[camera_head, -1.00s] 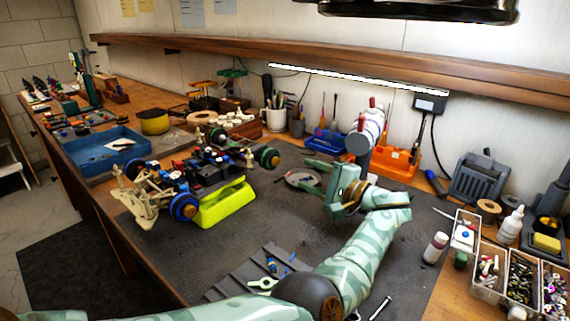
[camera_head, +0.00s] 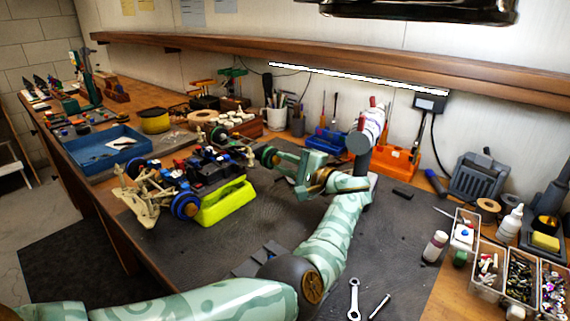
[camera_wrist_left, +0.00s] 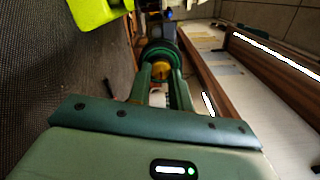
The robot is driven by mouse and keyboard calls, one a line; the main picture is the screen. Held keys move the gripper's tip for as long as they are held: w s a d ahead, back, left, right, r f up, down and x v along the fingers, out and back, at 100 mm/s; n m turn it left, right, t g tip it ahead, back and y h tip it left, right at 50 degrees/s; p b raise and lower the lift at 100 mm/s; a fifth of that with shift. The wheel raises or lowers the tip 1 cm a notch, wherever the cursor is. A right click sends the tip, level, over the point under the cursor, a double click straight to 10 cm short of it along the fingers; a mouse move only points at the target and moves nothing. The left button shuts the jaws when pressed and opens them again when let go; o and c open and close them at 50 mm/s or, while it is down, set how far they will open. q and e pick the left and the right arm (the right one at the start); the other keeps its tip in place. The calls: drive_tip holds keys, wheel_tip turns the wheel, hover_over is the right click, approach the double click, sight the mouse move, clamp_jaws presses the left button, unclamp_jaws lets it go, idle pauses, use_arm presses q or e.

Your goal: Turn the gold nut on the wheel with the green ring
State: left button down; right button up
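The racecar chassis (camera_head: 205,170) rests on a bright yellow-green stand (camera_head: 225,203). Its wheel with the green ring (camera_head: 268,157) is on the far right corner, facing my left gripper (camera_head: 282,159). In the left wrist view, the green-ringed wheel (camera_wrist_left: 161,50) is straight ahead, with the gold nut (camera_wrist_left: 160,71) at its centre. The fingers of my left gripper (camera_wrist_left: 161,80) are apart, one on each side of the nut. I cannot tell whether they touch it. The nut is too small to make out in the head view. My right gripper is out of view.
A wheel with a blue ring (camera_head: 185,205) is at the chassis's near corner. A wrench (camera_head: 354,298) and a bolt (camera_head: 380,306) lie on the dark mat (camera_head: 225,257). Bins of small parts (camera_head: 521,276) stand at right; a blue tray (camera_head: 108,150) is at left.

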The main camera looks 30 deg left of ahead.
use_arm(q)
drive_tip(key=shift+f+n+b, duration=0.3)
drive_tip(key=shift+f+b, duration=0.05)
drive_tip(key=shift+b, duration=0.3)
drive_tip(key=shift+n+b, duration=0.3)
drive_tip(key=shift+r, duration=0.3)
drive_tip(key=c, duration=1.3)
unclamp_jaws()
drive_tip(key=shift+o, duration=0.2)
drive_tip(key=d, duration=0.5)
drive_tip(key=s+d, duration=0.1)
drive_tip(key=d, duration=0.5)
drive_tip(key=s+d, duration=0.1)
drive_tip(key=d, duration=0.4)
drive_tip(key=shift+s+d, duration=0.1)
drive_tip(key=shift+d, duration=0.05)
